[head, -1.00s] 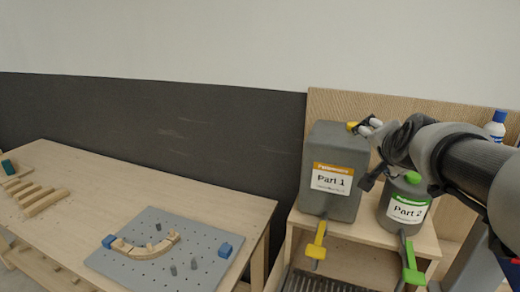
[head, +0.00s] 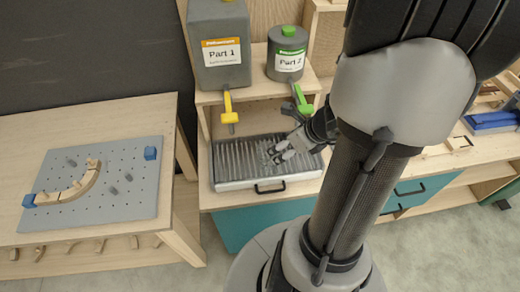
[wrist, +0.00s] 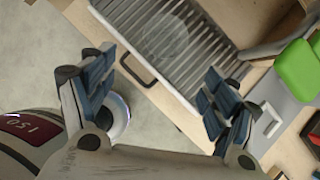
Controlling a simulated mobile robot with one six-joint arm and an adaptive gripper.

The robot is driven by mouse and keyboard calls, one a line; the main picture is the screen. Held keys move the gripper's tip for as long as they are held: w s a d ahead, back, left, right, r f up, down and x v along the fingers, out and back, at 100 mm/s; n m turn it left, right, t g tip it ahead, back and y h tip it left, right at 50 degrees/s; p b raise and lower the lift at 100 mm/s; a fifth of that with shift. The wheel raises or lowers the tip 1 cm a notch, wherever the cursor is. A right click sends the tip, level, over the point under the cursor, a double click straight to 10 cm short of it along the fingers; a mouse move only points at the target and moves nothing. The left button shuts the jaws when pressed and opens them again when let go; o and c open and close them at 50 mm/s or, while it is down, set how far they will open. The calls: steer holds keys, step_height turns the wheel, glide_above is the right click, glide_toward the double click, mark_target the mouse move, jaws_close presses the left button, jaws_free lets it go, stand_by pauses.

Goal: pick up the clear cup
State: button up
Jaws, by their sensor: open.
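The clear cup (wrist: 163,38) shows in the wrist view as a faint see-through round shape on the ribbed metal tray (wrist: 216,30). In the head view the tray (head: 235,178) lies below the two dispensers, and the cup is hard to make out near my fingers. My gripper (head: 283,152) is over the right part of the tray. In the wrist view my gripper (wrist: 162,82) has its two fingers wide apart with nothing between them. The cup lies beyond the fingertips, towards the top of the picture, apart from them.
A grey Part 1 container (head: 220,72) with a yellow tap (head: 229,105) and a Part 2 container (head: 288,66) with a green tap (head: 303,100) stand on a shelf above the tray. A pegboard (head: 110,190) with a curved wooden form is on the left table.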

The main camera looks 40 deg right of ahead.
steer(key=b+x, duration=0.2)
steer(key=x, duration=0.3)
steer(key=b+x, duration=0.3)
steer(key=x, duration=0.2)
steer(key=b+x, duration=0.2)
steer(key=x, duration=0.4)
steer(key=shift+w+d+b, duration=0.15)
steer(key=shift+d+b, duration=0.15)
steer(key=shift+d, duration=0.05)
steer(key=shift+r, duration=0.1)
steer(key=shift+c, duration=0.2)
steer(key=c, duration=0.8)
